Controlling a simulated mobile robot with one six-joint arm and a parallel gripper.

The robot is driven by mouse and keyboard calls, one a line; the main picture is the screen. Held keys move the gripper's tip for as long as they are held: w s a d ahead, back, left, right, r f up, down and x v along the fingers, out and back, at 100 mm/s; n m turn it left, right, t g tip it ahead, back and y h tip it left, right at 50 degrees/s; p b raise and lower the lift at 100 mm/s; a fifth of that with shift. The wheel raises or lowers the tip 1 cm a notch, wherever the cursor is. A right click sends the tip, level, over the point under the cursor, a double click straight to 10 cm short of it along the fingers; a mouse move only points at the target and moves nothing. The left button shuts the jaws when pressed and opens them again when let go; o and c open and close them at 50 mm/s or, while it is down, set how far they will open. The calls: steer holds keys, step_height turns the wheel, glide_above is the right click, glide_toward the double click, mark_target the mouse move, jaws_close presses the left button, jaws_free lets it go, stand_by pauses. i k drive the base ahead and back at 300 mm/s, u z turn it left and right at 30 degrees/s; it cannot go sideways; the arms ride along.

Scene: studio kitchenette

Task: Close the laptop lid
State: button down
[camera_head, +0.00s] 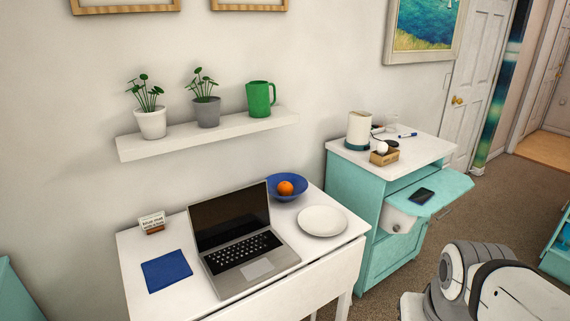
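A silver laptop (253,271) stands on the white table (133,257) against the wall. Its lid (229,216) is open and leans back a little past upright, with a dark screen. The keyboard faces the front of the table. Part of my arm shows at the lower right, well apart from the laptop. My gripper is not in view.
On the table are a blue notebook (166,270), a small sign (152,222), a white plate (323,221) and a blue bowl (287,194) holding an orange (285,188). A shelf (205,134) hangs above. A teal cabinet (355,190) stands right, its drawer (428,194) pulled out.

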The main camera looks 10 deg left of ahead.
mark_target(216, 222)
steer(key=u, duration=0.5)
steer(key=i, duration=1.3)
steer(key=u, duration=0.85)
steer(key=k, duration=0.8)
steer(key=u, duration=0.2)
steer(key=i, duration=0.8)
steer(key=z, duration=0.05)
